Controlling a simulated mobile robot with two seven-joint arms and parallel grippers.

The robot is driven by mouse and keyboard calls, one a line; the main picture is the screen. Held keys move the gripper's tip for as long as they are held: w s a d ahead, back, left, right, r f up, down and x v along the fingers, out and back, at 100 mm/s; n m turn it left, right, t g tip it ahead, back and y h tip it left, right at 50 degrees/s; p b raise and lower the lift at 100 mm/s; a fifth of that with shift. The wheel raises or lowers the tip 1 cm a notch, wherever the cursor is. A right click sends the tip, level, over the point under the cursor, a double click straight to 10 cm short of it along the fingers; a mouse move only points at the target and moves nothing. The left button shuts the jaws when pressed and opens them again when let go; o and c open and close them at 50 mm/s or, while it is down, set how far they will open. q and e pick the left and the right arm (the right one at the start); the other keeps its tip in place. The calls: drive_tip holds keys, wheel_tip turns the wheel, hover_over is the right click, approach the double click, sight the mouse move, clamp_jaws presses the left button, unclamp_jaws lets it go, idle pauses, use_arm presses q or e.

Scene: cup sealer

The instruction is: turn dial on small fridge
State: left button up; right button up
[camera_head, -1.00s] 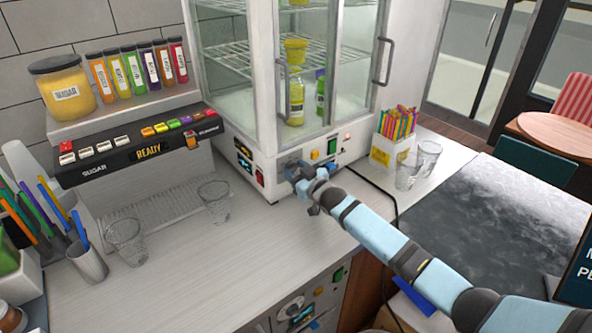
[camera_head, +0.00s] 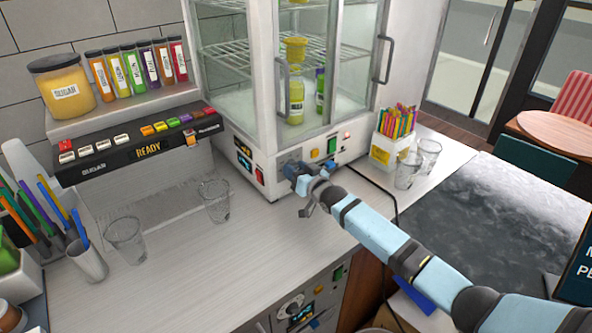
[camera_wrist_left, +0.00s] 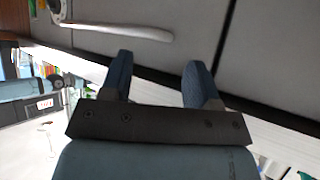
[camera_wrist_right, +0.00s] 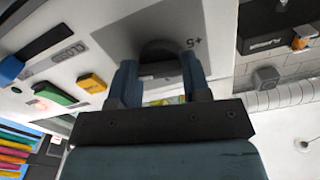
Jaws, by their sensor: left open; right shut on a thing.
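The small fridge (camera_head: 262,75) is a white cabinet with glass doors at the back centre in the head view. Its dial is hidden behind my right gripper (camera_head: 293,170) at the lower front panel. In the right wrist view the dial (camera_wrist_right: 158,48) is a dark round knob on a grey plate marked "+5". My right gripper's fingers (camera_wrist_right: 158,75) stand on either side of the dial, shut on it. My left gripper (camera_wrist_left: 157,68) shows only in the left wrist view. Its fingers are apart with nothing between them.
Empty clear cups (camera_head: 126,241) stand on the counter at left. A straw box (camera_head: 392,145) and more cups (camera_head: 408,172) stand right of the fridge. A sugar dispenser (camera_head: 140,145) is at left. The counter front of the fridge is mostly clear.

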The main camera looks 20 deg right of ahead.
drive_tip(key=o, duration=0.9)
drive_tip(key=shift+b+v, duration=0.95)
drive_tip(key=shift+v, duration=5.95)
